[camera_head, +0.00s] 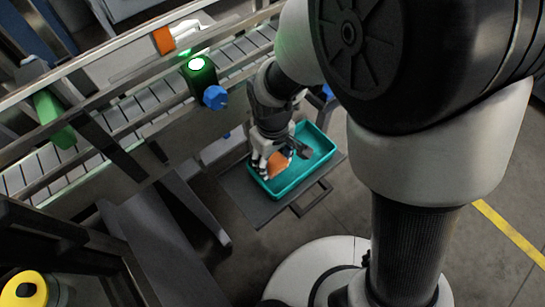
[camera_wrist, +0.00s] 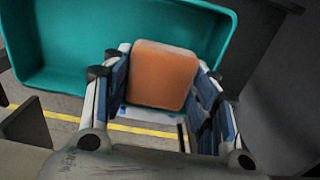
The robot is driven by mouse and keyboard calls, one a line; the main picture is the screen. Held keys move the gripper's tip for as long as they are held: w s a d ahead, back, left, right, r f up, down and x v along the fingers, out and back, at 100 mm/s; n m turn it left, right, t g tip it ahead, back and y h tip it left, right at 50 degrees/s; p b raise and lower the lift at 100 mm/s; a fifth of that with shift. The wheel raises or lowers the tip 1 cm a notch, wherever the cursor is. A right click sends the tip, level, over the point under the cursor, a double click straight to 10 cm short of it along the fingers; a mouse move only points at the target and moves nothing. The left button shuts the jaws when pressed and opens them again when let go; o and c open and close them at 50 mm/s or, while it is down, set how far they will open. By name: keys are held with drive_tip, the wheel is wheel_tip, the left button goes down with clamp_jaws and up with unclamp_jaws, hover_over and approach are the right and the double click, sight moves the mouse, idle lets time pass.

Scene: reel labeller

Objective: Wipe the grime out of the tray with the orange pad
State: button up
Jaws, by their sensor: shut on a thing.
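The teal tray (camera_head: 322,142) sits on a dark shelf at the centre of the head view. It also fills the upper part of the wrist view (camera_wrist: 60,50). My gripper (camera_head: 280,158) points down at the tray and is shut on the orange pad (camera_head: 276,165). In the wrist view the pad (camera_wrist: 164,75) sits between the two blue-lined fingers. The pad overlaps the tray's left part in the head view; I cannot tell whether it touches the tray floor. No grime can be made out; my gripper and arm hide part of the tray.
The dark shelf (camera_head: 240,192) has a handle-like frame (camera_head: 311,198) at its front. A roller conveyor (camera_head: 130,108) with metal rails runs behind, with a green-lit unit (camera_head: 197,64) and a blue knob (camera_head: 215,97). A yellow button (camera_head: 24,289) is at lower left. Open floor lies right.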

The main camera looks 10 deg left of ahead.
sight(283, 155)
drive_tip(key=shift+f+b, duration=0.75)
drive_tip(key=shift+f, duration=0.3)
drive_tip(key=shift+w+d+r, duration=0.15)
drive_tip(key=shift+w+d, duration=0.85)
drive_tip(key=shift+w, duration=0.2)
drive_tip(key=shift+w+d+p, duration=0.15)
drive_tip(key=shift+p, duration=0.15)
drive_tip(key=shift+s+a+f, duration=0.2)
drive_tip(key=shift+s+a, duration=0.3)
drive_tip(key=shift+s, duration=0.2)
drive_tip(key=shift+s+a+f, duration=0.15)
drive_tip(key=shift+s+a, duration=0.35)
drive_tip(key=shift+s, duration=0.15)
drive_tip(key=shift+c, duration=0.3)
drive_tip(key=shift+s, duration=0.1)
drive_tip(key=shift+c, duration=0.4)
wheel_tip(283, 155, up, 6)
drive_tip(key=p, duration=0.4)
drive_tip(key=shift+a+r+p, duration=0.1)
drive_tip(key=shift+p, duration=0.25)
drive_tip(key=shift+c, duration=0.2)
